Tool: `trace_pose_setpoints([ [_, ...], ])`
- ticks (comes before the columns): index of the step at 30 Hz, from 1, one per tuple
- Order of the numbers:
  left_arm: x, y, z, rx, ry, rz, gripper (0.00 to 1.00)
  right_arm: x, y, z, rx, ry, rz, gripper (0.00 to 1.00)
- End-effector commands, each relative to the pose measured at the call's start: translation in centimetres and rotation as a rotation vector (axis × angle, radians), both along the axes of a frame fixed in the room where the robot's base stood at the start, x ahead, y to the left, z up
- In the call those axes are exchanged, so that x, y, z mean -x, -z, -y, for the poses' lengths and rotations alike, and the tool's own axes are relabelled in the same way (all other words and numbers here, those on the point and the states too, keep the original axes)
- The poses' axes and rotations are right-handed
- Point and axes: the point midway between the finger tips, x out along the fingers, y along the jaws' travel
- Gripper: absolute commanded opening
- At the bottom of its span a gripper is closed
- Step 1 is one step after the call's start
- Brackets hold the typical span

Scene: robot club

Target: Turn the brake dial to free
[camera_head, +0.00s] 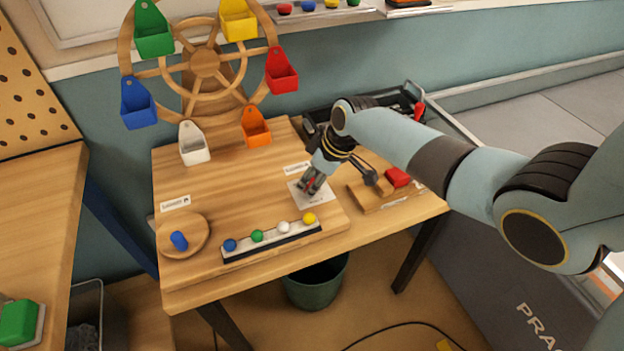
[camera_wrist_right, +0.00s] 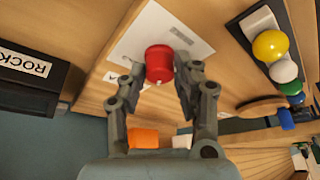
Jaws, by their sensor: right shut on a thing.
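The brake dial shows in the right wrist view as a red round knob (camera_wrist_right: 160,62) on a white plate (camera_wrist_right: 135,38) with small markings. In the head view the plate (camera_head: 322,200) lies on the wooden table, and my gripper mostly hides the knob. My right gripper (camera_head: 310,186) reaches down over the plate. In the wrist view its two fingers (camera_wrist_right: 161,76) stand on either side of the knob, shut on it. The dial's setting is too small to read. My left gripper is not in view.
A wooden wheel (camera_head: 205,62) with coloured buckets stands behind. A rack of coloured balls (camera_head: 271,242) lies at the front, left of the dial. A round wooden dish (camera_head: 196,222) holds a blue peg. A board with a red block (camera_head: 397,177) is right of my gripper.

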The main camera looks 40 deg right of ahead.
Motion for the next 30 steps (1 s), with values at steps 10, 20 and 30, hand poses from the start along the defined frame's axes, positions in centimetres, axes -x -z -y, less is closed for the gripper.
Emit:
trace_pose_setpoints([
  [10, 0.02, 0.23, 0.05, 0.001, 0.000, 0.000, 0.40, -0.03, -0.01, 0.06, 0.001, -0.069, -0.001, 0.00],
  [20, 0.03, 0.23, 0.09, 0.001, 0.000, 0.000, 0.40, -0.02, -0.01, 0.06, 0.002, -0.071, 0.000, 0.00],
  [30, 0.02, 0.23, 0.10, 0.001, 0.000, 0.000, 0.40, -0.01, -0.01, 0.05, 0.000, -0.070, -0.001, 0.52],
])
